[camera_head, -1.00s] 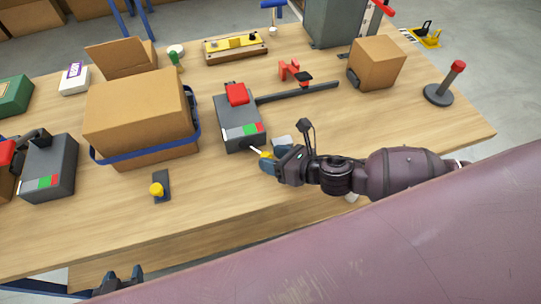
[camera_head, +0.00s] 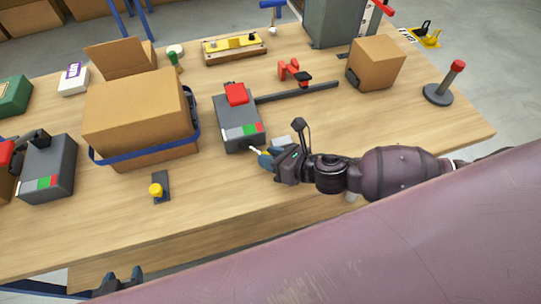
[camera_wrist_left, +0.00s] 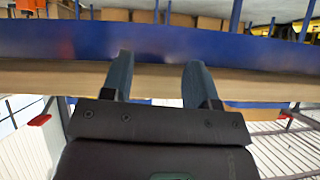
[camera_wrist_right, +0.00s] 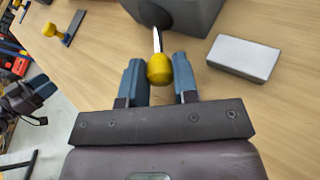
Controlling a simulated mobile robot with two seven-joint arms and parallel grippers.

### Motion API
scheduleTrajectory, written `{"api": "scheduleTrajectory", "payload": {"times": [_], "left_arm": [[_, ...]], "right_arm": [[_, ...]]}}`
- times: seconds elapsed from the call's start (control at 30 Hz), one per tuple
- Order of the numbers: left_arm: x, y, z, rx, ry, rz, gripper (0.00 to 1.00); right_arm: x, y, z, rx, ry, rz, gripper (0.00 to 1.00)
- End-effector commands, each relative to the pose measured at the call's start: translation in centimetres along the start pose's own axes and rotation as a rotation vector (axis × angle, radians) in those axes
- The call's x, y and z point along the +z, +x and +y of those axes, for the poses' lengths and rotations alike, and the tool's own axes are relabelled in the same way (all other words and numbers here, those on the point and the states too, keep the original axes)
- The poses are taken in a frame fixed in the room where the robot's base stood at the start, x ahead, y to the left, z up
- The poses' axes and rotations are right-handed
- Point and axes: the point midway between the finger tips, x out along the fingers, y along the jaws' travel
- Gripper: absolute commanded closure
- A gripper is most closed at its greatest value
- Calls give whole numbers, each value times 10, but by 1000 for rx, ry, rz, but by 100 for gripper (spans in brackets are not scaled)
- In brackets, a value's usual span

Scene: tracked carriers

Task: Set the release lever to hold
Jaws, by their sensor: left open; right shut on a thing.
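The release lever shows as a pale rod with a yellow knob (camera_wrist_right: 159,69) in the right wrist view. It sticks out from the front of a dark grey box (camera_head: 231,110), which has a red block on top and a grey, green and red strip. My right gripper (camera_head: 263,157) is shut on the yellow knob, its blue fingers on either side of it. Which strip colour the lever lines up with is hard to tell. My left gripper (camera_head: 120,280) is open and empty at the table's near edge; its fingers also show in the left wrist view (camera_wrist_left: 158,70).
A light grey block (camera_wrist_right: 244,57) lies just right of the lever. A cardboard box with a blue strap (camera_head: 130,105) stands left of the dark box. A second similar grey box (camera_head: 52,165) is further left. A yellow-knobbed piece (camera_head: 157,190) sits near the front.

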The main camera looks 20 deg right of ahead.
Motion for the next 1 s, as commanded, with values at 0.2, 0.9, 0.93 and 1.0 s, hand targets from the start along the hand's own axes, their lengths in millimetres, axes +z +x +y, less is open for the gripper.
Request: {"api": "scheduleTrajectory", "payload": {"times": [0.2,0.9,0.93,1.0], "left_arm": [[-11,-4,-1,-2,0,14,46],[-58,-34,-8,-11,-7,45,46],[-59,-35,-8,-11,-7,47,46],[-63,-36,-8,-11,-7,51,46]], "right_arm": [[2,0,5,-38,18,-14,100],[-3,11,38,-443,187,-131,100],[-3,12,39,-456,193,-134,100],[-4,13,41,-483,201,-142,100]]}}
